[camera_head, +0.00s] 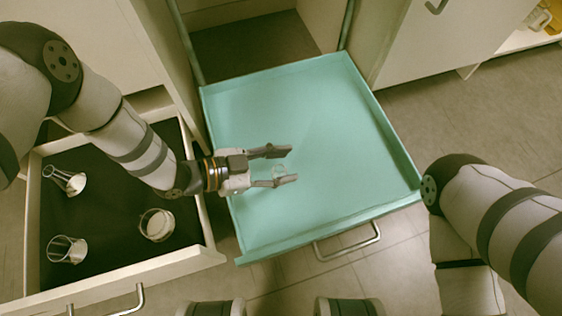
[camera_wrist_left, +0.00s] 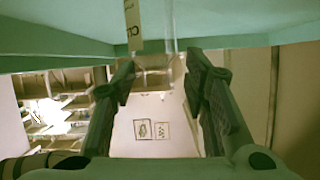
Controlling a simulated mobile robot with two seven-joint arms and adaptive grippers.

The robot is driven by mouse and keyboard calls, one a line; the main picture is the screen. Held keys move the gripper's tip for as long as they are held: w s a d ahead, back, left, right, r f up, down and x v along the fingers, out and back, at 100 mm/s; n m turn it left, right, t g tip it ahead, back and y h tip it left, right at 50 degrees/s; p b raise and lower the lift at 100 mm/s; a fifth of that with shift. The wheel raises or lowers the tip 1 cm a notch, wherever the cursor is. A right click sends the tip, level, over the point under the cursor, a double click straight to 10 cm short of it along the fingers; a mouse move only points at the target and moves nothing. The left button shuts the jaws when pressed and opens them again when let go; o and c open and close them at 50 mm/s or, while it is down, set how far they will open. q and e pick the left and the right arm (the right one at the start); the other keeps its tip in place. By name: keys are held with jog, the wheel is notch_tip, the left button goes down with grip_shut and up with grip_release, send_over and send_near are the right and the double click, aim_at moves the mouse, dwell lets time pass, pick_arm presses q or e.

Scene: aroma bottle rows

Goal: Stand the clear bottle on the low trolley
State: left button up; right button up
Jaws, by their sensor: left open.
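The low trolley is a shallow turquoise tray (camera_head: 330,110) with raised rims and a front handle. The clear bottle (camera_head: 279,170) is a small, faint transparent shape over its floor, between the fingertips of my left gripper (camera_head: 283,166). My left gripper is open, reaching in over the tray's left rim. In the left wrist view the bottle (camera_wrist_left: 150,25) shows at the top edge, with a pale label reading "CL", beyond the open fingers (camera_wrist_left: 160,75). It appears to stand on the turquoise surface, though its base is out of frame there. My right gripper is out of view.
An open cream drawer (camera_head: 120,272) with a dark floor is at the left. It holds a flask (camera_head: 66,180), a glass beaker (camera_head: 67,250) and a jar with white content (camera_head: 157,224). The rest of the tray is bare. My right arm is at the right.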

pick_arm(q)
jog(key=p+v, duration=0.3)
jog(key=v, duration=0.9)
